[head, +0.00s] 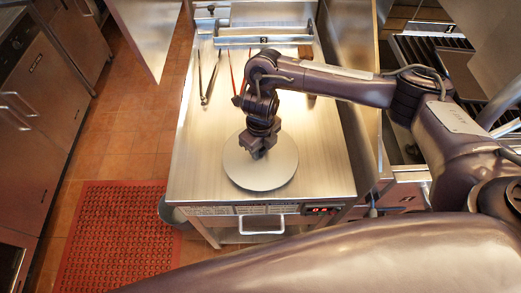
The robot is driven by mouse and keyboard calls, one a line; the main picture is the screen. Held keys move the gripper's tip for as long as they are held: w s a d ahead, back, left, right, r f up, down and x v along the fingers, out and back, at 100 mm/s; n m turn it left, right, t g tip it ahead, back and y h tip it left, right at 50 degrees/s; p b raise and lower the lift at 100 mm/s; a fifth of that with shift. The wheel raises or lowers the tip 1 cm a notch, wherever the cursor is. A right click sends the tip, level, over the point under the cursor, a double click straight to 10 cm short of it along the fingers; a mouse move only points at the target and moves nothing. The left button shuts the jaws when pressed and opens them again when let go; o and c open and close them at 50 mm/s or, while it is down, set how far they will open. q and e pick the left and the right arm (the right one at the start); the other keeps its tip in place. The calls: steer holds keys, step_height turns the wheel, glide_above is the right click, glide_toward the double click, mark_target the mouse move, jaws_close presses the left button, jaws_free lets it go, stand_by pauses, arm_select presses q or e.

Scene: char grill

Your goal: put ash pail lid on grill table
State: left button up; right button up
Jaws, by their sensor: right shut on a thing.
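A round grey metal lid (275,173) is over the front middle of the steel grill table (200,180). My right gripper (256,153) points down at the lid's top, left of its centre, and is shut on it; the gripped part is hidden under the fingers. Whether the lid touches the table or hangs just above it, I cannot tell. My left gripper is out of view.
Tongs (209,78) and a red-handled tool (232,72) lie farther back on the table. A metal rack (265,40) stands at its back edge. A red perforated mat (115,235) covers the floor at left. The table's left front is clear.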

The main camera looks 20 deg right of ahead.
steer(key=shift+f, duration=0.6)
steer(key=shift+f, duration=0.1)
steer(key=shift+f+b, duration=0.2)
steer(key=shift+b, duration=0.1)
steer(key=o, duration=1.1)
steer(key=shift+r, duration=0.1)
